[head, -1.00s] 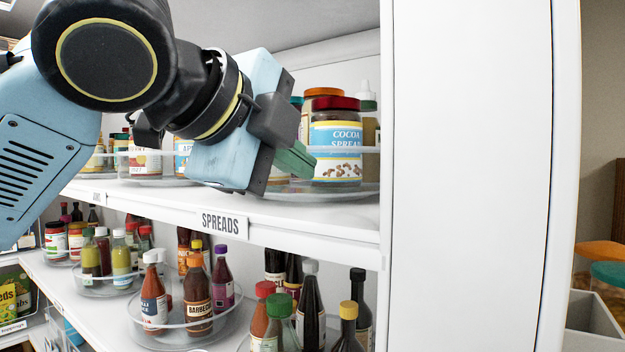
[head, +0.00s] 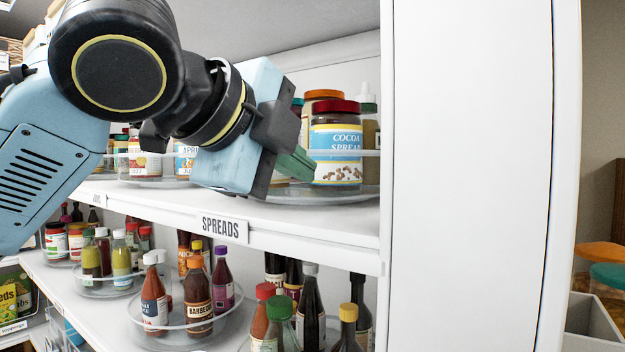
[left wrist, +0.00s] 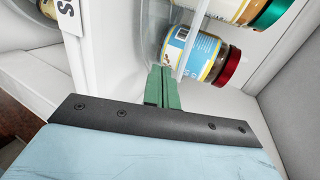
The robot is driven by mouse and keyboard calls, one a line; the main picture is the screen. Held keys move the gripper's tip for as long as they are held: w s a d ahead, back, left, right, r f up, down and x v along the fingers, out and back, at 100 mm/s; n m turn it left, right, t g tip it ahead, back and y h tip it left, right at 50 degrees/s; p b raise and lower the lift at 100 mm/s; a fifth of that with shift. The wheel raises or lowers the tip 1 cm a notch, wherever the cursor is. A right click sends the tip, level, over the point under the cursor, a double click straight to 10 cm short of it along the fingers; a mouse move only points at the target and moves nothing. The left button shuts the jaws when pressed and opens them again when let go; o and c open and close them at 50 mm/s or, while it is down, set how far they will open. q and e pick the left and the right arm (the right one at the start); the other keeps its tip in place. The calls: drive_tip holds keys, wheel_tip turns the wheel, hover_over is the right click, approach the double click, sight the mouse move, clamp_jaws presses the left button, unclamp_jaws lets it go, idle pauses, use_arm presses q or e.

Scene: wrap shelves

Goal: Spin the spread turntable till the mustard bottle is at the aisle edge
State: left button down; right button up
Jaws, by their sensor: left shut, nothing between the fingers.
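The spread turntable (head: 345,197) is a clear round tray with a low rim, on the upper shelf above the SPREADS label (head: 225,228). A cocoa spread jar (head: 337,140) with a red lid stands at its front; it also shows in the left wrist view (left wrist: 200,57). Behind it are an orange-lidded jar (head: 325,94) and a dropper-topped bottle (head: 369,125). I cannot make out a mustard bottle there; my gripper hides the turntable's left part. My left gripper (head: 301,164), green fingers shut and empty, is at the rim just left of the cocoa jar. Contact is unclear. My right gripper is out of view.
A white upright panel (head: 465,170) closes the shelf on the right. Another turntable with jars (head: 150,180) stands to the left on the same shelf. The lower shelf holds sauce bottles on turntables (head: 180,338). The aisle in front is open.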

sight(276, 174)
use_arm(q)
drive_tip(key=shift+w, duration=0.35)
drive_tip(key=shift+a, duration=1.2)
drive_tip(key=shift+p, duration=0.3)
drive_tip(key=shift+w+a+p, duration=0.15)
drive_tip(key=shift+w+a, duration=0.1)
drive_tip(key=shift+a, duration=0.3)
drive_tip(key=shift+w+a+p, duration=0.15)
drive_tip(key=shift+w+a, duration=0.05)
drive_tip(key=shift+a, duration=0.3)
